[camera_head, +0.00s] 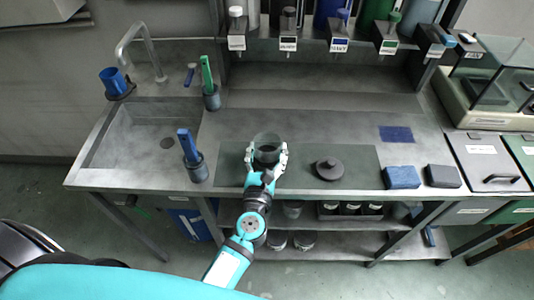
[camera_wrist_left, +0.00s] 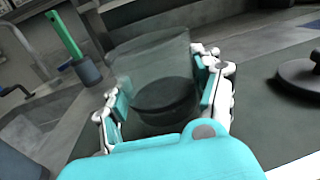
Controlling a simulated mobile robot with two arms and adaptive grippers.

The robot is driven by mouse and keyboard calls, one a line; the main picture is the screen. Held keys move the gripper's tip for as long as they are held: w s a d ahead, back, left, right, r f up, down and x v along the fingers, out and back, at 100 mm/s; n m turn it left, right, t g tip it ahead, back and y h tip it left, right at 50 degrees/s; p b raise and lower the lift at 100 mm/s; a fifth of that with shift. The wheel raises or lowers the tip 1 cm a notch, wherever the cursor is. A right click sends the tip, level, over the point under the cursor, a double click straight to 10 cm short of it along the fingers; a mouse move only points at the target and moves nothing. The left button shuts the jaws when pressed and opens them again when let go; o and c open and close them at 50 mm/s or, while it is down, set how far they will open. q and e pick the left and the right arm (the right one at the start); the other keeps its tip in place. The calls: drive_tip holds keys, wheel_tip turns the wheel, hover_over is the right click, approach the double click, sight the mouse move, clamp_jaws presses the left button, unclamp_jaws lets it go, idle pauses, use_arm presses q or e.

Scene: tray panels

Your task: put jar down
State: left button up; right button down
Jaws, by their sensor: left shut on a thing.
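A clear glass jar (camera_head: 266,146) with dark contents at its bottom is held over the dark green mat (camera_head: 360,160) on the steel counter. It fills the middle of the left wrist view (camera_wrist_left: 152,62), where it looks upright and open at the top. My left gripper (camera_head: 267,156) is shut on the jar, with one finger on each side. Whether the jar's base touches the mat is hidden by the gripper. A dark round lid with a knob (camera_head: 329,168) lies on the mat to the right of the jar. My right gripper is not in view.
A blue sponge (camera_head: 402,177) and a dark block (camera_head: 443,176) lie right of the mat. Cups with a blue brush (camera_head: 196,165) and a green-handled tool (camera_head: 211,98) stand left. The sink (camera_head: 150,140) is at the far left. A blue cloth (camera_head: 396,134) lies behind.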

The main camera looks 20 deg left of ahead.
use_arm(q)
drive_tip(key=o, duration=1.6)
drive_tip(key=shift+s, duration=0.1)
drive_tip(key=shift+c, duration=0.2)
drive_tip(key=shift+r, duration=0.15)
drive_tip(key=s+d+b, duration=0.1)
drive_tip(key=s+b, duration=0.2)
drive_tip(key=s, duration=0.9)
drive_tip(key=shift+d+b, duration=0.4)
drive_tip(key=shift+w, duration=0.1)
